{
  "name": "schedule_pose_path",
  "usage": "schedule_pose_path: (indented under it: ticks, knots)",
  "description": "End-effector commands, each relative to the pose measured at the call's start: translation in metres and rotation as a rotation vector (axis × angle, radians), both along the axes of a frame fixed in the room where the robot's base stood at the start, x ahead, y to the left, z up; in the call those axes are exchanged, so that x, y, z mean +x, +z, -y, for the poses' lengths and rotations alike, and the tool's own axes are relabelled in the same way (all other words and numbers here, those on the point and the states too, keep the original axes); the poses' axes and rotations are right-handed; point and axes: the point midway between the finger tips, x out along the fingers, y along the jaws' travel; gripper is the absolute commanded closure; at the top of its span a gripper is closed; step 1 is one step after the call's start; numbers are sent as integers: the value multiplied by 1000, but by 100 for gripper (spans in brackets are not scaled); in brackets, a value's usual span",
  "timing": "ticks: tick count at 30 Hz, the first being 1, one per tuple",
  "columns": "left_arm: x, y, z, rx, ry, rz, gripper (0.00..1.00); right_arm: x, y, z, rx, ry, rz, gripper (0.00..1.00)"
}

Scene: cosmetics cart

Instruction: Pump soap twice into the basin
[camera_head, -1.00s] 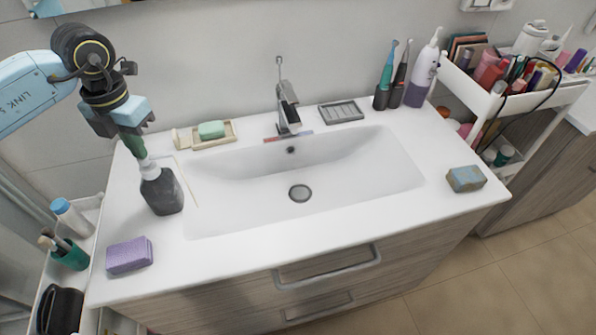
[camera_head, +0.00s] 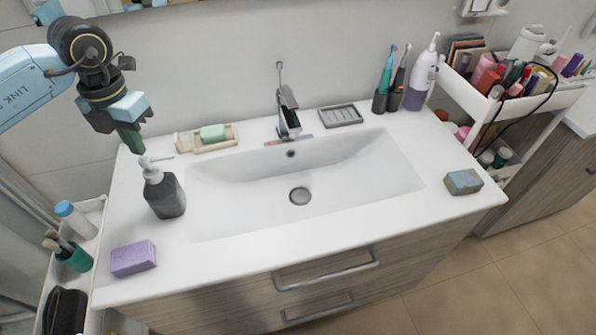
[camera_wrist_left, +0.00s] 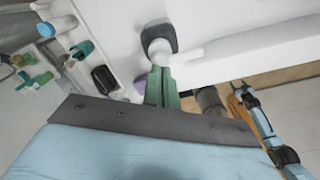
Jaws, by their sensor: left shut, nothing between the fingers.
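The soap dispenser (camera_head: 165,193) is a dark grey bottle with a white pump head, upright on the counter at the left of the basin. Its spout points right, toward the white basin (camera_head: 330,207). My left gripper (camera_head: 138,150) has green fingers, shut and empty, pointing down just above and left of the pump head. A small gap seems to show between fingertips and pump head. In the left wrist view the green fingers (camera_wrist_left: 160,66) reach toward the dispenser (camera_wrist_left: 158,38), overlapping its pump area. My right gripper is not in the head view.
A purple sponge (camera_head: 134,258) lies in front of the dispenser. A soap dish with green soap (camera_head: 213,132) and the faucet (camera_head: 287,110) stand behind the basin. A blue-yellow sponge (camera_head: 463,181) and toothbrushes (camera_head: 385,80) are to the right. A white cart (camera_head: 520,100) stands at the right.

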Motion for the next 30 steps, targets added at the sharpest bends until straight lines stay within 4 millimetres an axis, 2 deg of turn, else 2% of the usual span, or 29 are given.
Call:
schedule_pose_path:
  ticks: [17,30]
  knots:
    - [0,-2,0,0,0,0,100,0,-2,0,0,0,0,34]
    - [0,-17,0,0,0,1,100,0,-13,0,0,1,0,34]
